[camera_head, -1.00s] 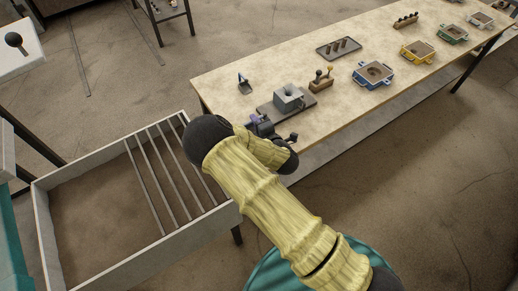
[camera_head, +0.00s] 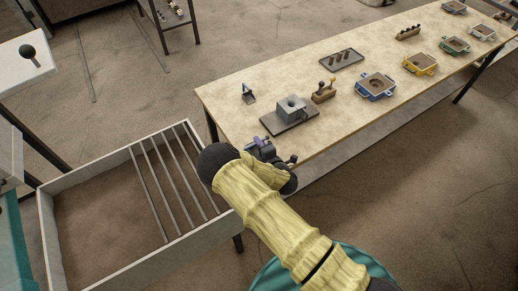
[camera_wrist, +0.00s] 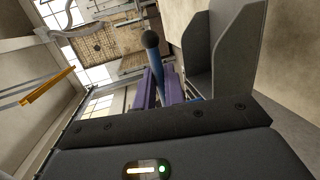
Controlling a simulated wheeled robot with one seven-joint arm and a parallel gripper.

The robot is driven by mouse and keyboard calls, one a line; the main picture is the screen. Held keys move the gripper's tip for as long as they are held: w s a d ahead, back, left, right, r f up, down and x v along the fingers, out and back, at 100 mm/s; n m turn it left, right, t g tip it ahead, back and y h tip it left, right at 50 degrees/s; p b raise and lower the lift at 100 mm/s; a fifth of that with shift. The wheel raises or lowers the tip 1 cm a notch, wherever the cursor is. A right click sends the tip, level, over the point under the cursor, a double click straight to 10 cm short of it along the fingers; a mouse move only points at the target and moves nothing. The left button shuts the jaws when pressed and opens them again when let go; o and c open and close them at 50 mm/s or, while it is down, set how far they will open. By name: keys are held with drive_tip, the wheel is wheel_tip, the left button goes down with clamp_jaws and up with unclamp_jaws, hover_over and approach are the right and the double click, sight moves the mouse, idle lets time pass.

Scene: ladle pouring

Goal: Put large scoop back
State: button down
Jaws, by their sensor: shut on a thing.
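My gripper (camera_head: 264,146) is at the near edge of the long table, just below the grey block. In the wrist view its purple fingers (camera_wrist: 160,88) are shut on a blue handle with a dark round knob (camera_wrist: 150,39). A dark grey, walled trough shape (camera_wrist: 228,45) stands close beside the fingers. It looks like the large scoop, but its join to the handle is hidden. In the head view my wrist hides most of what I hold. A small grey scoop-like piece (camera_head: 248,94) sits near the table's left end.
The long table (camera_head: 225,103) carries a grey block (camera_head: 291,108) on a dark plate, a wooden holder with knobbed tools (camera_head: 324,91), a dark tray (camera_head: 342,59) and several coloured moulds, such as a blue one (camera_head: 375,86). A wide bin with bars (camera_head: 110,220) stands at lower left.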

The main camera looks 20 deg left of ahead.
drive_tip(key=shift+f+p, duration=0.3)
drive_tip(key=shift+f, duration=1.35)
drive_tip(key=shift+f, duration=0.1)
drive_tip(key=c, duration=1.5)
unclamp_jaws()
drive_tip(key=b+v, duration=0.3)
drive_tip(key=v, duration=0.9)
drive_tip(key=shift+b, duration=0.4)
